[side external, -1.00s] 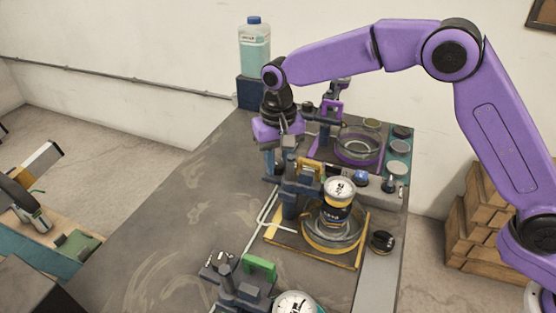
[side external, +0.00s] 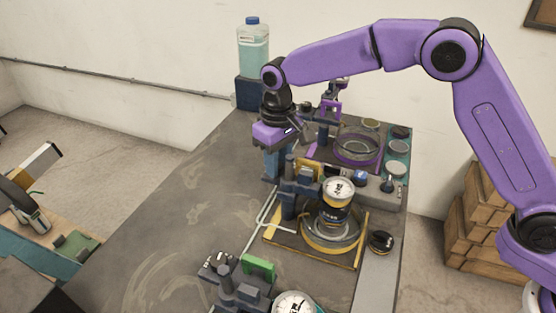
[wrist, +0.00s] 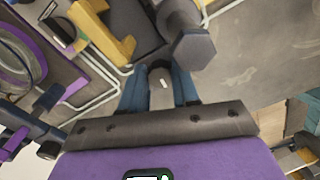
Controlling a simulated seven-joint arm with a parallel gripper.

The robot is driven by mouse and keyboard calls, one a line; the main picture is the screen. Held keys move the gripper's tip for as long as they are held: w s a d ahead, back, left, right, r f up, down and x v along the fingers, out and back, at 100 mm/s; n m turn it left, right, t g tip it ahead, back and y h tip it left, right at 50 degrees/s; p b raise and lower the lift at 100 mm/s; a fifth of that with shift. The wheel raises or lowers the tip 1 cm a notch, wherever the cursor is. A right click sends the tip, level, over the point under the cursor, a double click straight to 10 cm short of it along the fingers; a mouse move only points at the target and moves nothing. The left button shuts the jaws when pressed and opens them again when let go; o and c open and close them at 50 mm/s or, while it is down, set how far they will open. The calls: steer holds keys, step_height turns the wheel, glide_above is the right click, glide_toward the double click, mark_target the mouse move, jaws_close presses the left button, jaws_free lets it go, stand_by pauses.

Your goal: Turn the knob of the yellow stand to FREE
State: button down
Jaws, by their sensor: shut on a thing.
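The yellow stand (side external: 352,262) is in the middle of the side external view, with a white-faced dial gauge (side external: 340,189) and a glass dish over its base. Its yellow bracket (wrist: 103,30) shows at the top left of the wrist view. My gripper (wrist: 161,88) points down at the stand's left rear side, its blue fingers shut on a dark knob (wrist: 160,78) with a short white mark. The fingers stand on either side of it. In the side external view my gripper (side external: 272,172) hides the knob. I cannot read a FREE label.
A purple stand (side external: 375,170) is behind the yellow one, and a green-marked stand (side external: 259,268) is in front. A hexagonal-topped post (wrist: 192,47) is close to my fingers. A bottle (side external: 254,48) stands at the back. The table's left part is clear.

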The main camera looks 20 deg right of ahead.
mark_target(281, 167)
steer(key=c, duration=1.1)
jaws_free()
steer(key=shift+r, duration=0.1)
step_height(281, 167, up, 17)
steer(key=shift+r, duration=0.15)
steer(key=s+d+f+n, duration=0.2)
steer(key=s+d+f, duration=0.2)
steer(key=s+d, duration=0.4)
steer(key=s+d+f+n, duration=0.3)
steer(key=s+d, duration=0.6)
steer(key=s, duration=0.5)
steer(key=s+d+f+n, duration=0.3)
steer(key=s+d+f, duration=0.3)
steer(key=s+d, duration=0.3)
steer(key=s, duration=0.3)
steer(key=shift+d, duration=0.2)
